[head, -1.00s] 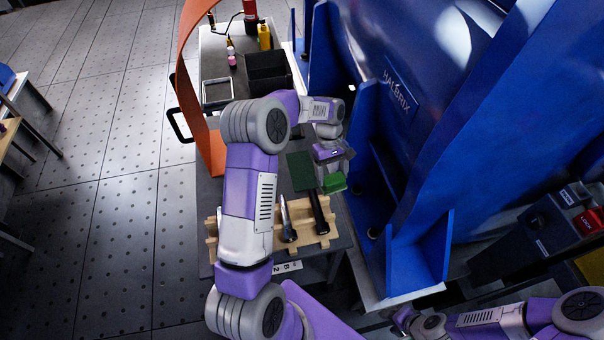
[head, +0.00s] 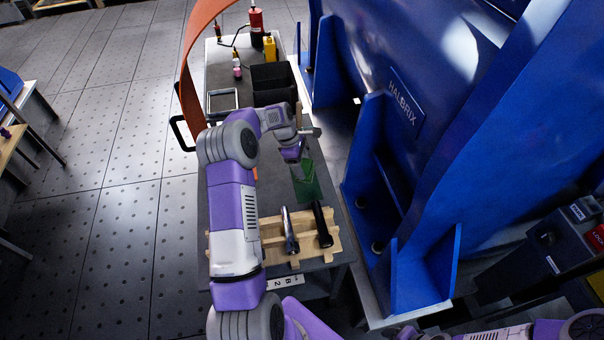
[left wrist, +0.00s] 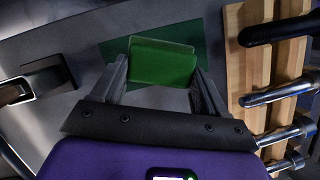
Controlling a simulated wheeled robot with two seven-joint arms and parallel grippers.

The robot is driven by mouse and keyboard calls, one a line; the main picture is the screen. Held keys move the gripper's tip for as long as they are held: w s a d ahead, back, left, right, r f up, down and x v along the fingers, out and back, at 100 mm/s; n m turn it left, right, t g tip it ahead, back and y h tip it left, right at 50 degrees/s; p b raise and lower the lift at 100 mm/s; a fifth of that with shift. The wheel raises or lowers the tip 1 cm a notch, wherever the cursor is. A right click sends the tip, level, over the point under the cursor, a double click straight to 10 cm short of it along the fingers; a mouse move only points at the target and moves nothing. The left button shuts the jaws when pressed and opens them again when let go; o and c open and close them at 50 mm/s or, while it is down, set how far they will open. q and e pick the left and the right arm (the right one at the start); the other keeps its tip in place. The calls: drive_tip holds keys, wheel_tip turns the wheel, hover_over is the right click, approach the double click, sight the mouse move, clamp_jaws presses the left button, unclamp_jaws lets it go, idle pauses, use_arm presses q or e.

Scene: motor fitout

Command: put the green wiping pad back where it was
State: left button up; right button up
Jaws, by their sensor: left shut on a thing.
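My left gripper (left wrist: 163,85) is shut on the green wiping pad (left wrist: 162,62), a bright green block between its fingers in the left wrist view. In the head view the gripper (head: 296,157) is over the table, beyond the wooden rack. Behind the pad lies a flat dark green patch (left wrist: 114,52) on the grey table top; it also shows in the head view (head: 308,192). The pad overlaps the patch in the left wrist view; I cannot tell whether they touch. My right arm shows at the bottom right of the head view, its gripper out of frame.
The wooden rack (head: 270,228) holds dark-handled and metal tools close to the patch. A black bin (head: 272,84), yellow bottle (head: 269,48) and red canister (head: 256,27) stand farther back. An orange curved strip (head: 188,75) rises at the left. The blue machine (head: 440,90) borders the right.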

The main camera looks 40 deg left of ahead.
use_arm(q)
wheel_tip(320, 180, down, 4)
drive_tip(key=shift+f+b, duration=0.1)
drive_tip(key=shift+b, duration=0.6)
drive_tip(key=o, duration=1.4)
drive_tip(key=p+v, duration=0.4)
drive_tip(key=v, duration=0.8)
drive_tip(key=shift+p, duration=0.4)
